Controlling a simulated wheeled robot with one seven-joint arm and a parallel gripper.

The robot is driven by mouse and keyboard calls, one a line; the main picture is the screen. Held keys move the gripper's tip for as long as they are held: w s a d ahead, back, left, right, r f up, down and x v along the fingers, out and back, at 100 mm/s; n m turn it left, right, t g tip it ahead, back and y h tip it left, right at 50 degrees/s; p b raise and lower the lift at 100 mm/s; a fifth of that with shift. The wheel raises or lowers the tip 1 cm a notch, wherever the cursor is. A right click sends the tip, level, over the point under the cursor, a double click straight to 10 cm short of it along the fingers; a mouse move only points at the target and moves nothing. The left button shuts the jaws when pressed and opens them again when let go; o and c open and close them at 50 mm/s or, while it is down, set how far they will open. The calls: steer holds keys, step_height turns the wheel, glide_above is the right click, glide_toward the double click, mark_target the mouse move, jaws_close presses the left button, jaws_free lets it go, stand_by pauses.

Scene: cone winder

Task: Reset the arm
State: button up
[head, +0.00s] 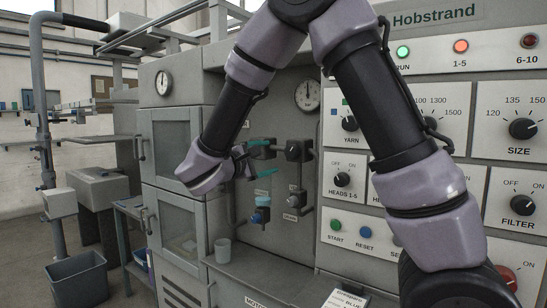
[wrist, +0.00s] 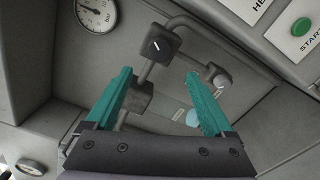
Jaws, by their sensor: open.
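My gripper (head: 268,157) is at the end of my bent arm, in front of the machine's recessed pipe panel. Its two teal fingers are apart in the head view. In the wrist view my gripper (wrist: 160,74) is open, with nothing between the fingertips. Behind it is a dark square valve knob (wrist: 157,44) on a pipe, apart from the fingers as far as I can tell. Part of the pipework is hidden behind the fingers.
The control panel with the YARN knob (head: 350,123) and green START button (head: 336,225) is at right. A cabinet (head: 178,145) stands left, a bin (head: 78,280) on the floor.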

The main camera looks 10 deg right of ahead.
steer(key=shift+s, duration=0.1)
steer(key=s+d+f+m+g+y, duration=0.1)
steer(key=s+d+m+g+y, duration=0.2)
steer(key=s+d+m+g, duration=0.35)
steer(key=s+d+f+m+g+y, duration=0.2)
steer(key=s+d+m+g+y, duration=0.15)
steer(key=s+d, duration=0.6)
steer(key=s+a+r+m+t+y, duration=0.2)
steer(key=s+r+m+t+y, duration=0.2)
steer(key=m+y, duration=0.3)
steer(key=shift+s+r+m+y, duration=0.3)
steer(key=shift+s+r+y, duration=0.15)
steer(key=shift+r+y, duration=0.35)
steer(key=shift+r, duration=0.1)
stand_by(3.7)
